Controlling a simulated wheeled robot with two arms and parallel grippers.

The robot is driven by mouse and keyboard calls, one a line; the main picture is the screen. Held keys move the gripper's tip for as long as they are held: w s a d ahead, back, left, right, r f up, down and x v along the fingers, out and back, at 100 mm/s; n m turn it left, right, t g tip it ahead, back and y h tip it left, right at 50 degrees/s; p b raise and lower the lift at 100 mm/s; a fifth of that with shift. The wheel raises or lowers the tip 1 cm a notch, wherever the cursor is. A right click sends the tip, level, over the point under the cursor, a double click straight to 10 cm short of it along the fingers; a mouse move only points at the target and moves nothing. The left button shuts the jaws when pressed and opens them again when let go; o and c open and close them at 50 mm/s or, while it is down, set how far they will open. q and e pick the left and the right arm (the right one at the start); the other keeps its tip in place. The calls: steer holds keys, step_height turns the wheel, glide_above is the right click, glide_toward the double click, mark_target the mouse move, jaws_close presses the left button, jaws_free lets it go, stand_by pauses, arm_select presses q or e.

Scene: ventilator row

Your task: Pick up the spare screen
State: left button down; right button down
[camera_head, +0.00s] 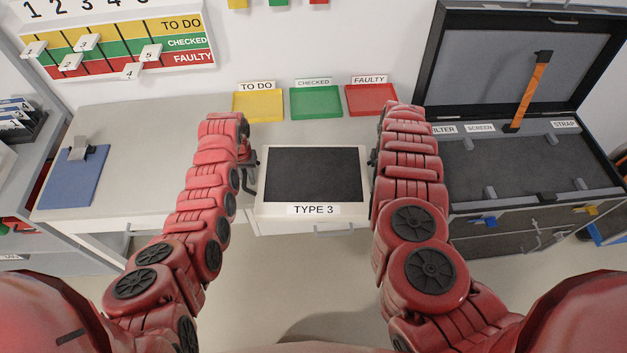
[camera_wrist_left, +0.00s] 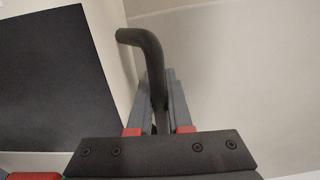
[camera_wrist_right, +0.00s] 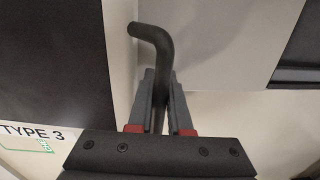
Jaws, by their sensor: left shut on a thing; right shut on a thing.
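The spare screen (camera_head: 314,175) is a dark panel in a pale frame labelled TYPE 3, between my two grippers in the head view. It has a dark handle on each side. My left gripper (camera_head: 247,172) is shut on the left handle (camera_wrist_left: 148,55), a bent dark bar in the left wrist view. My right gripper (camera_head: 373,170) is shut on the right handle (camera_wrist_right: 158,50), seen in the right wrist view. The arm partly hides the right handle in the head view. I cannot tell whether the screen touches the counter.
Yellow (camera_head: 258,106), green (camera_head: 316,103) and red (camera_head: 371,99) trays stand behind the screen on the counter (camera_head: 130,125). An open case (camera_head: 520,170) with an orange strap (camera_head: 527,92) is at right. A blue clipboard (camera_head: 73,178) lies at left. A status board (camera_head: 120,45) hangs behind.

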mark_target(245, 170)
arm_select(q)
steer(key=shift+r, duration=0.2)
arm_select(e)
steer(key=shift+r, duration=0.2)
